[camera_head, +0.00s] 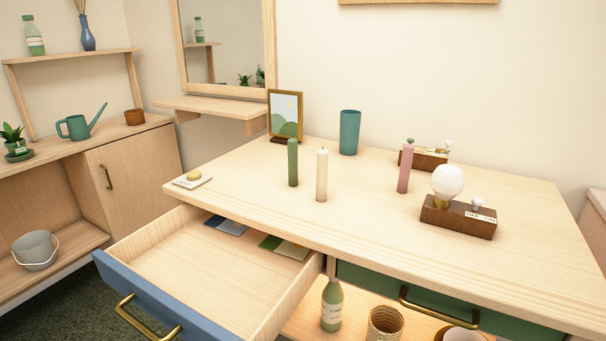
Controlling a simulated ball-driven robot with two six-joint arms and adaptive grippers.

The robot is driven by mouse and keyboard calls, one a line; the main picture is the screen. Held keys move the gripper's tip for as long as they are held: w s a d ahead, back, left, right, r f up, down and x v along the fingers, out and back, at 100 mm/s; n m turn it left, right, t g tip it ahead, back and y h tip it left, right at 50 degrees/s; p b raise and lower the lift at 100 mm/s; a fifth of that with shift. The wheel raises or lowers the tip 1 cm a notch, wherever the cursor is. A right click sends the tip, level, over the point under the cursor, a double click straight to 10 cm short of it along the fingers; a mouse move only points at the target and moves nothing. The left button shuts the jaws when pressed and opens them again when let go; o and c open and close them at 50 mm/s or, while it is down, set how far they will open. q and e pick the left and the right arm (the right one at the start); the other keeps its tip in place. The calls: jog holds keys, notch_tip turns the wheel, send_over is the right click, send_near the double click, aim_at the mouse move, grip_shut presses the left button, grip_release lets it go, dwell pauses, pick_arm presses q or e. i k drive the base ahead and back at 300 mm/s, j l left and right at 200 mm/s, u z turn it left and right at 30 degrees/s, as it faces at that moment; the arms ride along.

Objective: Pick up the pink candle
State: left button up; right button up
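The pink candle (405,168) stands upright on the wooden table (370,233), right of the middle. It is a slim, dusty-pink cylinder. A cream candle (322,175) and a green candle (293,163) stand upright to its left, apart from it. A dark wooden block with a round white bulb (448,182) is close in front of it to the right. Another wooden block (424,158) with small items is just behind it. Neither of my grippers shows in the head view.
A blue-fronted drawer (200,273) is pulled open at the table's front left. A teal cup (350,132) and a picture frame (285,115) stand at the back. A soap dish (192,180) is near the left edge. The table's front middle is clear.

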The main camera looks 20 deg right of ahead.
aim_at(407, 164)
jog(key=z, duration=1.25)
